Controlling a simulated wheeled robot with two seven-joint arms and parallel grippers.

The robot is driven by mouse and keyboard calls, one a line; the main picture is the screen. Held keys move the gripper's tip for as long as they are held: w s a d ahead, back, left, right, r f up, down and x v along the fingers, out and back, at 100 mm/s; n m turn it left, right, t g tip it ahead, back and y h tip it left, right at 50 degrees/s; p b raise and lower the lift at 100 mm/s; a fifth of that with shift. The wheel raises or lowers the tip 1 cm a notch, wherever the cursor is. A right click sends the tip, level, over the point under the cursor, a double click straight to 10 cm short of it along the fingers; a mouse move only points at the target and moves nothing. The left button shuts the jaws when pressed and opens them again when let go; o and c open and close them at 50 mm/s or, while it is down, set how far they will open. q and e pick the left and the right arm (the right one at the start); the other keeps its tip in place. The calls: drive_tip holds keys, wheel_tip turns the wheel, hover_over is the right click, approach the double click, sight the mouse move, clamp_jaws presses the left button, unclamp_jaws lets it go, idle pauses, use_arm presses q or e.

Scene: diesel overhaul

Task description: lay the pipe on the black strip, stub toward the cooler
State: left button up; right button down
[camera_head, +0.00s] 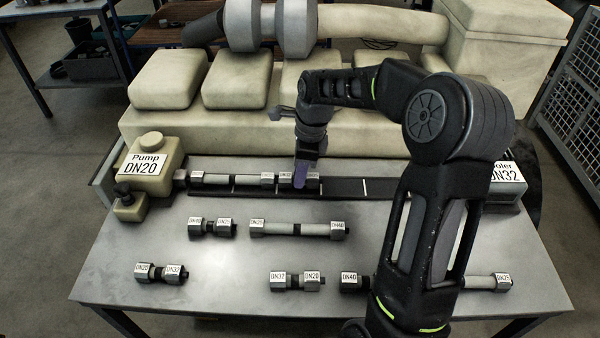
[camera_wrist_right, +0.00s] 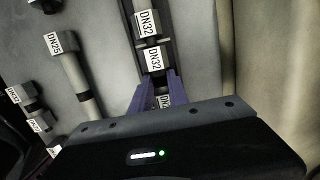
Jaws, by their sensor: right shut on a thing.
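My right gripper (camera_head: 304,178), with purple fingers, is low over the black strip (camera_head: 343,188). It is shut on a short pipe (camera_head: 285,179) labelled DN32 at its left end; the fingers hide its middle. In the right wrist view the fingers (camera_wrist_right: 160,100) straddle this pipe, and a second label is partly hidden between them. The held pipe lies in line with the strip; I cannot tell whether it touches it, or which end is the stub. The cooler (camera_head: 505,175), labelled DN32, stands at the strip's right end, partly behind my arm. My left gripper is not in view.
A longer pipe (camera_head: 230,179) lies on the strip between the pump (camera_head: 145,168), labelled DN20, and the held pipe. Several labelled pipes, such as the DN25 one (camera_head: 298,229), lie on the bench (camera_head: 220,262) in front. The strip right of my gripper is bare.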

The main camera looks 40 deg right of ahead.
drive_tip(key=shift+f, duration=0.1)
idle(0.4)
drive_tip(key=c, duration=1.2)
unclamp_jaws()
drive_tip(key=shift+s+d+r+b, duration=0.1)
drive_tip(key=shift+d+r+b, duration=0.05)
drive_tip(key=shift+r, duration=1.15)
drive_tip(key=shift+s+d+r+b, duration=0.15)
drive_tip(key=shift+r, duration=1.1)
drive_tip(key=shift+s+d+r+b, duration=0.1)
drive_tip(key=shift+d+r+b, duration=0.05)
drive_tip(key=shift+r, duration=1.15)
